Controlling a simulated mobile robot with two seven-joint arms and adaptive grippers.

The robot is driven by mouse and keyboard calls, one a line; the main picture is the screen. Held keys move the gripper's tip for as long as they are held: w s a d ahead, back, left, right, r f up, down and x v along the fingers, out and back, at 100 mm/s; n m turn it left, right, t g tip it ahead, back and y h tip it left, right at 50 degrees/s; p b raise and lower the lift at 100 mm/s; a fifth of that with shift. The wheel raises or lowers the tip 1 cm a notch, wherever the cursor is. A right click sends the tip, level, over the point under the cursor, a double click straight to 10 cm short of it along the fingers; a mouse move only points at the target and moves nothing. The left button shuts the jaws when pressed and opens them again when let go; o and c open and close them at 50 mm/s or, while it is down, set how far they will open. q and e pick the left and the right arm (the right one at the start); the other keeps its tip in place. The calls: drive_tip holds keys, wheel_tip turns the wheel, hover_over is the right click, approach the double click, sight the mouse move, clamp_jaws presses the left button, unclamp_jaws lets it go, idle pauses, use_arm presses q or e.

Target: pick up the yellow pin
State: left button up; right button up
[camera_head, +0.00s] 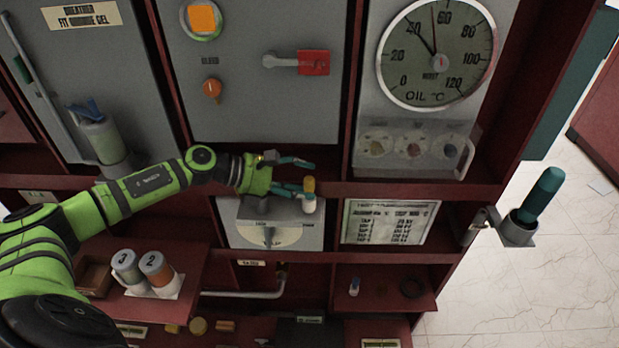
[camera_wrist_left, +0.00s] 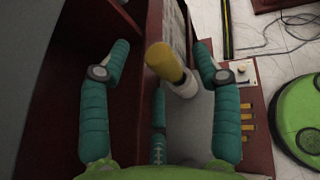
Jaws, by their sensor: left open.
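My left gripper (camera_head: 297,178) is open, with teal fingers beside the pin in the head view. In the left wrist view the pin appears between the spread fingers of the left gripper (camera_wrist_left: 161,55). Contact cannot be told. My right gripper is not in view.
A dial panel (camera_head: 268,236) sits below the gripper, and a printed plate (camera_head: 389,222) is to its right. An oil gauge (camera_head: 437,55) is above right. A teal cylinder (camera_head: 541,194) stands in a grey holder at the cabinet's right side. Numbered cups (camera_head: 156,268) stand lower left.

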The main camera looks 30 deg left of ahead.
use_arm(q)
drive_tip(key=shift+w+d+f, duration=0.1)
drive_tip(key=shift+w+d, duration=0.1)
drive_tip(key=shift+d, duration=0.1)
drive_tip(key=shift+f, duration=0.1)
drive_tip(key=shift+c, duration=0.4)
drive_tip(key=c, duration=1.2)
clamp_jaws()
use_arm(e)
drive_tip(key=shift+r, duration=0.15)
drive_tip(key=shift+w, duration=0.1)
